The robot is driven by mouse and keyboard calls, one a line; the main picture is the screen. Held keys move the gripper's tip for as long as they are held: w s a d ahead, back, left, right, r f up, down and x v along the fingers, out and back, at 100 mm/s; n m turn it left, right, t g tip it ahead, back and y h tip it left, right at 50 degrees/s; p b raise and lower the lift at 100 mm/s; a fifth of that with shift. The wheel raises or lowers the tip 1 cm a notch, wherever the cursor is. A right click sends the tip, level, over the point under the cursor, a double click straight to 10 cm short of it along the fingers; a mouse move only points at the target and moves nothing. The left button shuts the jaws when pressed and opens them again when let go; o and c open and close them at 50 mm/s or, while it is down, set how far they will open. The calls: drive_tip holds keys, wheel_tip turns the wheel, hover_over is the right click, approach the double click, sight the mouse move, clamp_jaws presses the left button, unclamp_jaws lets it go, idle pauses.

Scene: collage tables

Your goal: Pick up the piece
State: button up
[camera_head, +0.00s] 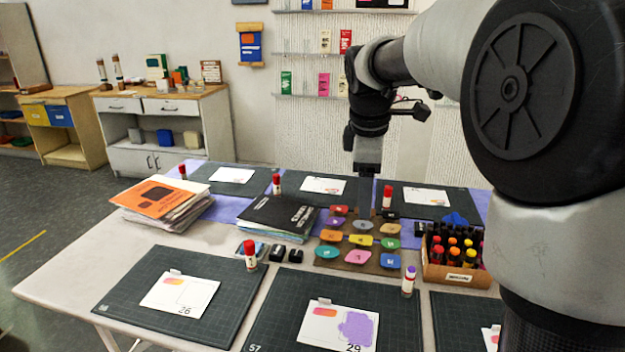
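Several coloured flat pieces lie in rows on a brown tray (373,257) near the middle of the table. Among them are a yellow piece (361,240), a teal piece (327,252) and a blue piece (390,260). My gripper (367,190) points down above the far side of this tray. Its fingers blend into the dark mat behind, so I cannot tell whether they are open or shut, and I see no piece in them. A separate dark blue piece (455,219) lies to the right, by the box of bottles.
Cutting mats with white cards (180,294) cover the table's front and back. Glue sticks (250,257) stand around the tray. A black folder (278,215) and paper stack (165,204) lie left. A bottle box (457,272) stands right. My arm hides the right edge.

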drive_tip(key=w+f+n+g+p, duration=0.15)
drive_tip(key=w+f+n, duration=0.25)
drive_tip(key=w, duration=0.4)
drive_tip(key=n, duration=0.7)
hover_over(358, 256)
drive_tip(key=shift+g, duration=0.35)
drive_tip(key=f, duration=2.1)
drive_tip(key=shift+s+a+f+p, duration=0.1)
drive_tip(key=shift+s+a+p, duration=0.1)
drive_tip(key=shift+a+p, duration=0.15)
drive_tip(key=shift+w+d+f, duration=0.1)
drive_tip(key=shift+f, duration=1.4)
drive_tip(key=shift+d+f, duration=0.1)
drive_tip(key=shift+f, duration=1.35)
drive_tip(key=shift+f+b, duration=0.25)
drive_tip(key=shift+b, duration=0.1)
drive_tip(key=c, duration=0.8)
drive_tip(key=shift+o, duration=0.2)
